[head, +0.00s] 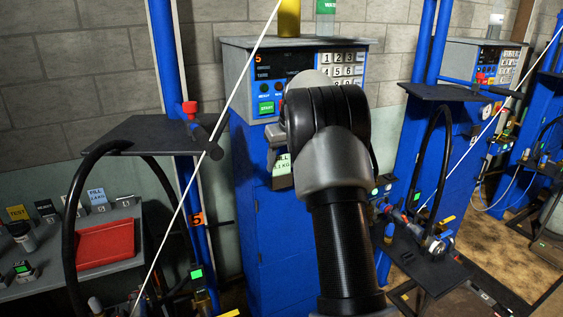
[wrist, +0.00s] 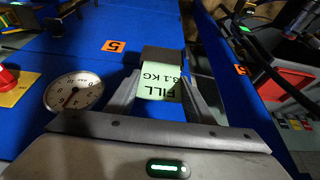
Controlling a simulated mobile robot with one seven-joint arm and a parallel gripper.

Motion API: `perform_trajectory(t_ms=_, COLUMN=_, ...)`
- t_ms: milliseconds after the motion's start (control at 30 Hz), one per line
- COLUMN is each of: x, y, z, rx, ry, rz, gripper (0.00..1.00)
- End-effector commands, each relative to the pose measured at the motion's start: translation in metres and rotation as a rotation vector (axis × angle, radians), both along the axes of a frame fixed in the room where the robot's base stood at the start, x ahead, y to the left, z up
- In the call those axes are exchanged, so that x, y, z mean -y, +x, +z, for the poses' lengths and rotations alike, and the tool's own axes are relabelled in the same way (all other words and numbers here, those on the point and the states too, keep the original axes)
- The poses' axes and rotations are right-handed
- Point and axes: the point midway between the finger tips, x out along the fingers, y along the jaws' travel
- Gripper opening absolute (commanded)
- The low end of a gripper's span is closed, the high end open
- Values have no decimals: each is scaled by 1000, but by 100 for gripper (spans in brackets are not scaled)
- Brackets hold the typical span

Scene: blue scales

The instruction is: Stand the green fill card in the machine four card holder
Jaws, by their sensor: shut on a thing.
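A dark grey block (wrist: 163,56), which looks like a card holder, is on the blue machine front just beyond the card. I cannot tell whether the card is inside it or only in front of it. In the head view the card (head: 282,172) shows just left of my arm, against the blue machine (head: 268,220), whose panel reads 5. I see no clear number four.
A dial gauge (wrist: 74,92) and a red knob (wrist: 8,75) are beside my gripper. A grey bench (head: 125,225) at left bears a red tray (head: 105,243) and several cards. A black shelf (head: 150,135) and hose stand left; another machine (head: 480,65) stands right.

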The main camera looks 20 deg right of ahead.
Motion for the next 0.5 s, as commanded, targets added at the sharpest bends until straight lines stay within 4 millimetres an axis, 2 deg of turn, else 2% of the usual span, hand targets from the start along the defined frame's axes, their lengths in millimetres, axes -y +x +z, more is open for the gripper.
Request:
perform_trajectory(t_ms=33, x=0, y=0, z=0, rx=0, ry=0, rz=0, gripper=51)
perform_trajectory(t_ms=133, x=0, y=0, z=0, rx=0, ry=0, rz=0, gripper=68)
perform_trajectory(t_ms=167, x=0, y=0, z=0, rx=0, ry=0, rz=0, gripper=70)
perform_trajectory(t_ms=500, x=0, y=-1, z=4, rx=1, ry=0, rz=0, gripper=70)
